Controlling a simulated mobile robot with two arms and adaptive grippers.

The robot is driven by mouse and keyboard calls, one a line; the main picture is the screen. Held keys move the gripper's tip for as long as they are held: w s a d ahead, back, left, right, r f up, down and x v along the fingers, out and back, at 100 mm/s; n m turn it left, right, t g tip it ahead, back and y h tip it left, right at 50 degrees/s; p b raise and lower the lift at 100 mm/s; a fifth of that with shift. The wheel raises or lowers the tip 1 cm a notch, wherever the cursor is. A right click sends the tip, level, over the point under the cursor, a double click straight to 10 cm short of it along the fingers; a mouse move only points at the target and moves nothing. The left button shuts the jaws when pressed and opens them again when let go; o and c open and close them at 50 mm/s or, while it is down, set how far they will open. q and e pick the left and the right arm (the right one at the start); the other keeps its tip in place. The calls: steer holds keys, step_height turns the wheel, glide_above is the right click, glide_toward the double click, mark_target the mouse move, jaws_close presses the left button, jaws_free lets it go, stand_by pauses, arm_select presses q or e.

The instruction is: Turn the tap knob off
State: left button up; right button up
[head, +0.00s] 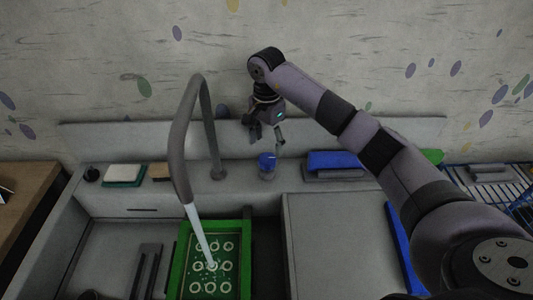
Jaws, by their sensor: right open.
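The tap (178,130) is a tall grey curved spout rising behind the sink. A pale stream of water (201,232) runs from its mouth. A small blue-topped piece (267,162) stands on the back ledge just right of the tap base; it looks like the tap knob, but I cannot be sure. My right gripper (267,142) is open and empty, pointing down just above the blue-topped piece, with no clear contact. My left gripper is not in view.
A green tray (183,262) with white rings sits in the sink under the stream. A black round piece (92,174) and sponge-like blocks (125,171) lie on the left ledge. A blue block (335,159) and a wire rack (480,174) are to the right.

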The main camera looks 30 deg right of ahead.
mark_target(267, 158)
step_height(267, 158, down, 6)
steer(key=shift+r+p, duration=0.15)
steer(key=shift+p, duration=0.3)
steer(key=shift+c, duration=0.4)
steer(key=c, duration=1.1)
